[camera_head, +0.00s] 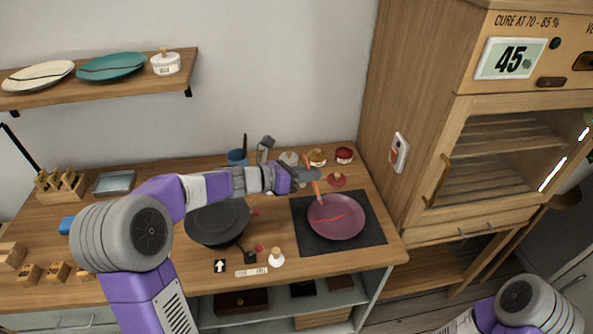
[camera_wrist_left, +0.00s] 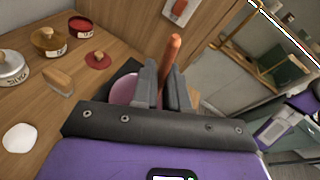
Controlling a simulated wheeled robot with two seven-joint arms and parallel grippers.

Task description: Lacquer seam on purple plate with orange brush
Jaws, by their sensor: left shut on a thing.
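The purple plate (camera_head: 336,217) lies on a dark square mat (camera_head: 372,232) on the right part of the bench. A red line runs across the plate. My left gripper (camera_head: 313,175) is shut on the orange brush (camera_head: 317,189), above the plate's upper left side. In the left wrist view the orange brush (camera_wrist_left: 172,50) stands up between the fingers of my left gripper (camera_wrist_left: 166,88). The plate (camera_wrist_left: 124,90) shows partly behind them there; the brush's tip is hidden in that view. My right gripper is not in view; only part of my right arm shows at the lower right.
Jars, including a red one (camera_head: 344,155) and a gold one (camera_head: 317,157), stand at the back, with a red lid (camera_head: 337,180) in front. A black round turntable (camera_head: 217,222) is left of the mat. A wooden cabinet (camera_head: 505,170) reading 45 stands right. A shelf (camera_head: 110,82) holds plates.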

